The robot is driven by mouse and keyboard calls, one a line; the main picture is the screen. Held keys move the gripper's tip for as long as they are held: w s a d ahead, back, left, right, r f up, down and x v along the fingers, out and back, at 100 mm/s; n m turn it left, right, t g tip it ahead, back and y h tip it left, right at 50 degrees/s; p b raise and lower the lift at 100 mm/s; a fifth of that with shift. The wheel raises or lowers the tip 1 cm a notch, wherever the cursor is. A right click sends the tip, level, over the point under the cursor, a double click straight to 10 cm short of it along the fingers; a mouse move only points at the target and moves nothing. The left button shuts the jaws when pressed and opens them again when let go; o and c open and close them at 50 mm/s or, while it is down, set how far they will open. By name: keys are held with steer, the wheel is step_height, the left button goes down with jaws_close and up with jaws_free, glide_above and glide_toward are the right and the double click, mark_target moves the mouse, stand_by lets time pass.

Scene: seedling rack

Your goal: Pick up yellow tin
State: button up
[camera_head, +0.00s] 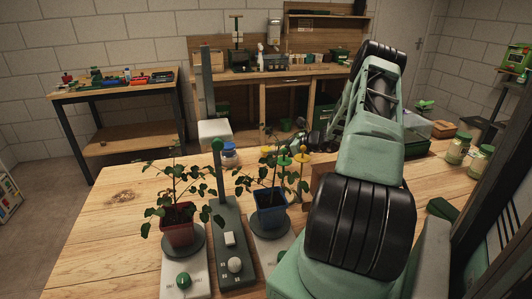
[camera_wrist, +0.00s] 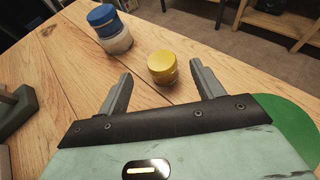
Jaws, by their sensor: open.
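The yellow tin (camera_wrist: 162,68) stands upright on the wooden table in the wrist view. It is a short round tin with a flat lid. My gripper (camera_wrist: 160,74) is open and empty, with one finger to the left of the tin and one to the right. The tin lies between the fingers' far ends, with a gap on each side. I cannot tell the height of the fingers above the table. In the head view, I cannot clearly pick out the tin among the yellow spots behind the plants, and my arm hides part of the table.
A blue-lidded jar (camera_wrist: 110,32) stands left of and beyond the tin; it also shows in the head view (camera_head: 229,156). Potted plants in a red pot (camera_head: 178,226) and a blue pot (camera_head: 270,211) stand nearer. The table's far edge is close behind the tin.

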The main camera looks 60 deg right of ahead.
mark_target(268, 149)
steer(key=shift+p+x, duration=0.75)
steer(key=shift+x, duration=2.25)
steer(key=shift+d, duration=0.15)
steer(key=c, duration=1.1)
